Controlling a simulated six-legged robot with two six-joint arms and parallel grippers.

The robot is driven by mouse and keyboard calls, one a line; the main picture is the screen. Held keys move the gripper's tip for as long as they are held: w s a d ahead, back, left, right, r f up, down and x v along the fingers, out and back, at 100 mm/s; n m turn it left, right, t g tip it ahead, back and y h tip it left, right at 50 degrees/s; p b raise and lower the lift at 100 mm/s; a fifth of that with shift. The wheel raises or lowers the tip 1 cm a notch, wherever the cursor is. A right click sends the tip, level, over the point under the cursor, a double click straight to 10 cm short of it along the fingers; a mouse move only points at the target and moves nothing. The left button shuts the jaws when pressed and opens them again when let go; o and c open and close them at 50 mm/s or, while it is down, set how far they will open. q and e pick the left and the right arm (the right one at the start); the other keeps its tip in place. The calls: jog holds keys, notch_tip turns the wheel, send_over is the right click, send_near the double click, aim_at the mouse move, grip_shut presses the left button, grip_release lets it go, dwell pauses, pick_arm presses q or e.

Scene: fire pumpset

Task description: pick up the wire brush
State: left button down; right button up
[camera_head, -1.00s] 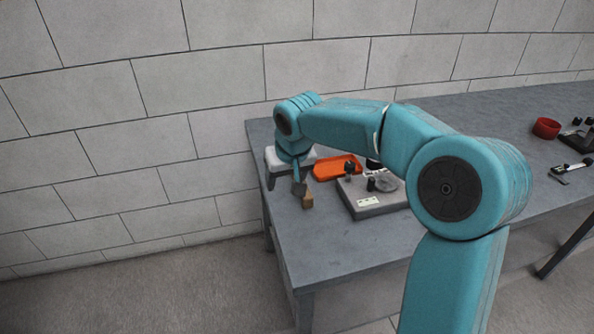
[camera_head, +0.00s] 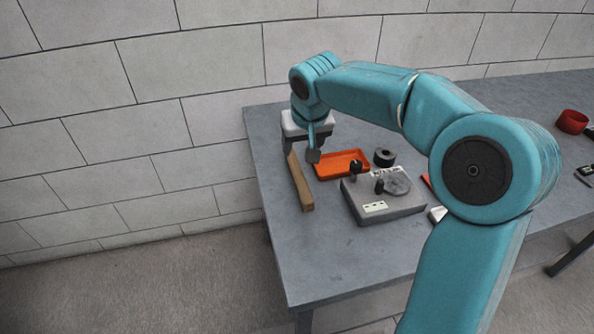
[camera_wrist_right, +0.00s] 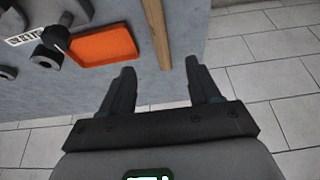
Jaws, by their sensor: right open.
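The wire brush (camera_head: 301,185) shows as a long, narrow wooden bar lying near the left edge of the grey table (camera_head: 330,255). Its far end is partly hidden by my right gripper (camera_head: 302,153), and I cannot make out any bristles. In the wrist view the brush (camera_wrist_right: 157,32) points down between the spread fingertips of my right gripper (camera_wrist_right: 160,68). The jaws are open, with a gap on both sides of the wood and no visible contact. My left gripper is not in view.
An orange tray (camera_head: 342,171) lies right of the brush, also seen in the wrist view (camera_wrist_right: 104,48). A grey device with knobs (camera_head: 382,209) stands nearer the front, with a black ring (camera_head: 385,157) behind it. A red bowl (camera_head: 572,121) is far right. A block wall rises behind.

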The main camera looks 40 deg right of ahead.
aim_at(296, 169)
jog(key=x, duration=0.9)
jog(key=shift+f+b, duration=0.3)
jog(key=shift+b, duration=0.05)
jog(key=x, duration=0.4)
jog(key=shift+w+d, duration=0.2)
jog(key=shift+w, duration=0.15)
jog(key=shift+s, duration=0.1)
jog(key=c, duration=1.1)
